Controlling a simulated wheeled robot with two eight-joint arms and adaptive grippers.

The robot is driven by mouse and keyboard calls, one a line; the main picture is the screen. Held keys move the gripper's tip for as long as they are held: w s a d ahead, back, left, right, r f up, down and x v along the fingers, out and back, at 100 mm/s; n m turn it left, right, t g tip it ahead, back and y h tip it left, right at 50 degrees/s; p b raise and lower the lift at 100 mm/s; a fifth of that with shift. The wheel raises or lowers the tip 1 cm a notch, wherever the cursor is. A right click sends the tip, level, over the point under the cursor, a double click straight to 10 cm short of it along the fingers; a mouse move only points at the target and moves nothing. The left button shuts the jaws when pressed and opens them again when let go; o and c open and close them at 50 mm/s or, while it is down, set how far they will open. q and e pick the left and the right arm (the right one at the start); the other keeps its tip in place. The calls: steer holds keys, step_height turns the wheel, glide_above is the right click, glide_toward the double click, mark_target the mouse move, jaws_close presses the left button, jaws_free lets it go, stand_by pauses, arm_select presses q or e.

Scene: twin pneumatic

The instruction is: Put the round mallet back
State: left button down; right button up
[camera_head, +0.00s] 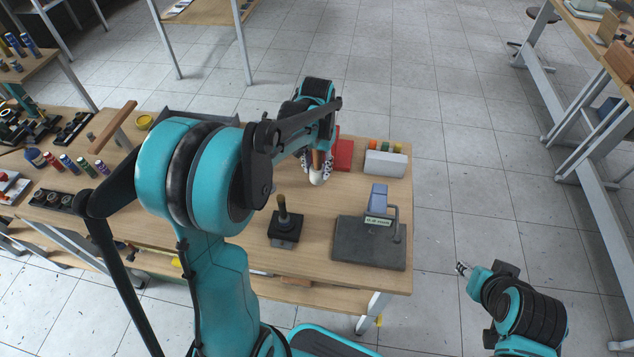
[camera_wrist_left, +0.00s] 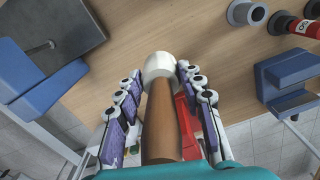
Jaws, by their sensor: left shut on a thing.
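The round mallet has a brown wooden handle and a white round head. In the left wrist view, its handle (camera_wrist_left: 166,125) runs up between the fingers of my left gripper (camera_wrist_left: 161,90), with the white head at the fingertips. In the head view, my left gripper (camera_head: 318,166) is above the far middle of the wooden workbench (camera_head: 240,210), shut on the mallet (camera_head: 316,178); the white end points down towards the bench top. I cannot tell whether it touches the bench. My right gripper (camera_head: 462,268) is off the bench's right side over the floor, small in view.
A dark plate (camera_head: 350,248) with a blue block (camera_head: 378,198) lies front right. A black lever stand (camera_head: 284,238) is left of it. A red box (camera_head: 343,154) and a grey block (camera_head: 385,164) with coloured pieces sit near the gripper. Bench space between these is bare.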

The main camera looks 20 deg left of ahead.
arm_select(q)
step_height(320, 180, down, 8)
steer(key=b, duration=0.2)
steer(key=shift+f+b, duration=0.1)
steer(key=shift+b, duration=0.25)
steer(key=c, duration=1.4)
jaws_free()
steer(key=shift+f, duration=0.1)
steer(key=o, duration=0.4)
steer(key=shift+o, duration=0.2)
